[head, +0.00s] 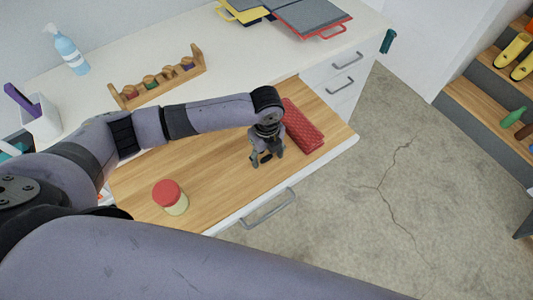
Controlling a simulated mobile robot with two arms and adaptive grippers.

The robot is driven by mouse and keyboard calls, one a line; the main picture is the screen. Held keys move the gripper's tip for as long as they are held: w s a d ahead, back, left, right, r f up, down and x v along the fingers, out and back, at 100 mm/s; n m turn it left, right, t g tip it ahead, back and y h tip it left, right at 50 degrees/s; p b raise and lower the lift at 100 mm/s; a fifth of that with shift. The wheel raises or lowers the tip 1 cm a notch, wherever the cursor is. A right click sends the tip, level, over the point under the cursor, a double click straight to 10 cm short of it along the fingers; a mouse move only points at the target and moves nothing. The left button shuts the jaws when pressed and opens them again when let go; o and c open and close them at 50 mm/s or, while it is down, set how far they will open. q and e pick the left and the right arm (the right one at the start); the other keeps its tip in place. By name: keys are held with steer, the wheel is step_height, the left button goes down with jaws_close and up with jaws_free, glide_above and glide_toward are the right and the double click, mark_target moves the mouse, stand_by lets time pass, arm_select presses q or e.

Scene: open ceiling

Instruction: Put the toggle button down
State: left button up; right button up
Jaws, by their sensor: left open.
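A round thing with a red top and a pale yellow base (170,197) stands upright on the wooden surface of the pulled-out drawer (220,185); it may be the toggle button, but I cannot tell for sure. My left gripper (266,160) points down over the right part of the drawer. Its fingers are apart, with nothing visible between them. It is well to the right of the red-topped thing and just left of a red textured case (302,126). My right gripper is not in view.
Bare drawer surface lies between the gripper and the red-topped thing.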

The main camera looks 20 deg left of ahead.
mark_target(266, 158)
arm_select(q)
step_height(266, 158, up, 12)
steer(key=b, duration=0.1)
stand_by(0.4)
stand_by(0.4)
